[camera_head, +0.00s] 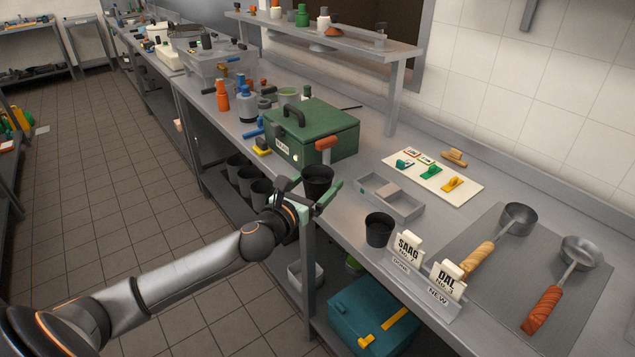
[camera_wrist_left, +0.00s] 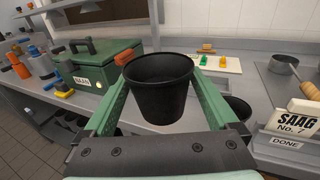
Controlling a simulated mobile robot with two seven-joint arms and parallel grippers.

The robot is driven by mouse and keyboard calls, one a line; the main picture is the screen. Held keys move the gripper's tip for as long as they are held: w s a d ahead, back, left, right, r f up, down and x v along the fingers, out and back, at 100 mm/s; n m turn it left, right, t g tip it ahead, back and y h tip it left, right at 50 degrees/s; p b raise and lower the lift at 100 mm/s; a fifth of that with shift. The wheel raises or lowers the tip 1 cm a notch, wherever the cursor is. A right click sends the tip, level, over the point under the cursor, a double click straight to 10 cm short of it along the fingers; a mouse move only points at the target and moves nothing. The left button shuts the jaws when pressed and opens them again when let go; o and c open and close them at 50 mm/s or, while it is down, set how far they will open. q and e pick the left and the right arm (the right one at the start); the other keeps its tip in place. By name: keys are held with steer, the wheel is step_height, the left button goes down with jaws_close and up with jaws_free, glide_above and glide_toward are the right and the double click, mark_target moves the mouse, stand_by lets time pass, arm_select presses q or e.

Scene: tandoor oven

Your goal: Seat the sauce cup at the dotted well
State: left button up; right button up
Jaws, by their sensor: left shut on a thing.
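My left gripper (camera_head: 309,193) is shut on a black, open-topped cup (camera_head: 318,178) and holds it upright near the counter's front edge, in front of the green box. In the left wrist view the cup (camera_wrist_left: 158,92) sits between the two green fingers, and it looks empty. A second black cup (camera_head: 379,230) stands on the counter to the right, behind the SAAG card. A grey shallow tray (camera_head: 408,208) with compartments lies on the counter beyond that cup. I cannot make out a dotted well in either view. My right gripper is not in view.
The green NAAN box (camera_head: 325,130) stands close behind the held cup, with an orange-headed tool (camera_head: 327,144) beside it. SAAG (camera_head: 408,247) and DAL (camera_head: 447,279) cards stand at the front edge. Two ladles (camera_head: 516,220) (camera_head: 580,253) lie on a grey mat at right.

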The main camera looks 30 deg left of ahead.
mark_target(317, 168)
arm_select(q)
steer(key=shift+c, duration=1.3)
steer(key=shift+r, duration=2.05)
